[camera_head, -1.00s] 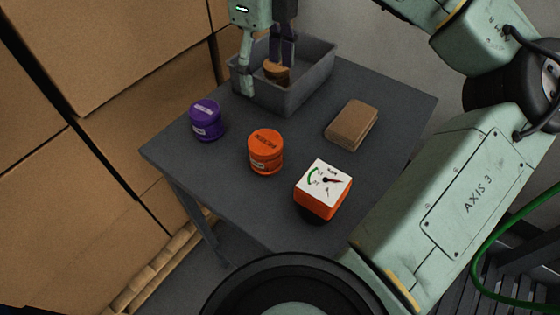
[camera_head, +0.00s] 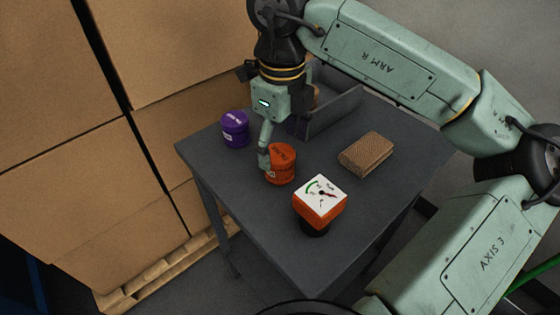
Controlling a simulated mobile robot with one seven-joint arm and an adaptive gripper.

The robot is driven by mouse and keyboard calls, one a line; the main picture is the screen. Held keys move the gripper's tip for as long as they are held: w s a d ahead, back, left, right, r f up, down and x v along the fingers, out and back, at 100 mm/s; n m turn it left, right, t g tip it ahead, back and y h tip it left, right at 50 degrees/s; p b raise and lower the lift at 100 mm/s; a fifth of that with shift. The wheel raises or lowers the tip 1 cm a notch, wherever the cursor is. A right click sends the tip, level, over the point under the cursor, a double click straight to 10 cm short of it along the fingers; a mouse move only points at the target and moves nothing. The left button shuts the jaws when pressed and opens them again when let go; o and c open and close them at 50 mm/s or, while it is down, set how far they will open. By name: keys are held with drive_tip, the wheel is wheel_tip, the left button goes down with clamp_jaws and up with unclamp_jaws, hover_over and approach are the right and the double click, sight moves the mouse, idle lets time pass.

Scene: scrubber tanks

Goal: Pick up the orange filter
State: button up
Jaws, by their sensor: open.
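The orange filter (camera_head: 281,168), a short round canister with dark lettering on its lid, stands upright on the dark grey table. My gripper (camera_head: 267,152) is above and at the left of it, pointing down. One finger shows alongside the filter's left edge, overlapping it in the picture. The other finger is hidden or hard to make out. The gripper is open, and I cannot tell whether the visible finger touches the filter.
A purple canister (camera_head: 235,129) stands to the left. An orange gauge with a white dial (camera_head: 320,195) stands close in front. A brown block (camera_head: 366,154) lies to the right. A grey bin (camera_head: 335,112) at the back, partly hidden by my arm, holds a tan item. Boxes (camera_head: 60,140) rise at left.

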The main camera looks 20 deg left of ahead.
sight(279, 153)
drive_tip(key=shift+w+a+f+p, duration=0.1)
drive_tip(key=shift+f+p, duration=0.25)
drive_tip(key=shift+f, duration=0.65)
drive_tip(key=shift+w+a+f+p, duration=0.15)
drive_tip(key=shift+f+p, duration=0.2)
drive_tip(key=shift+f, duration=0.7)
drive_tip(key=shift+w+a+f+p, duration=0.1)
drive_tip(key=shift+f+p, duration=0.25)
drive_tip(key=shift+f, duration=0.65)
drive_tip(key=shift+c, duration=0.3)
drive_tip(key=c, duration=1.1)
drive_tip(key=shift+c, duration=0.2)
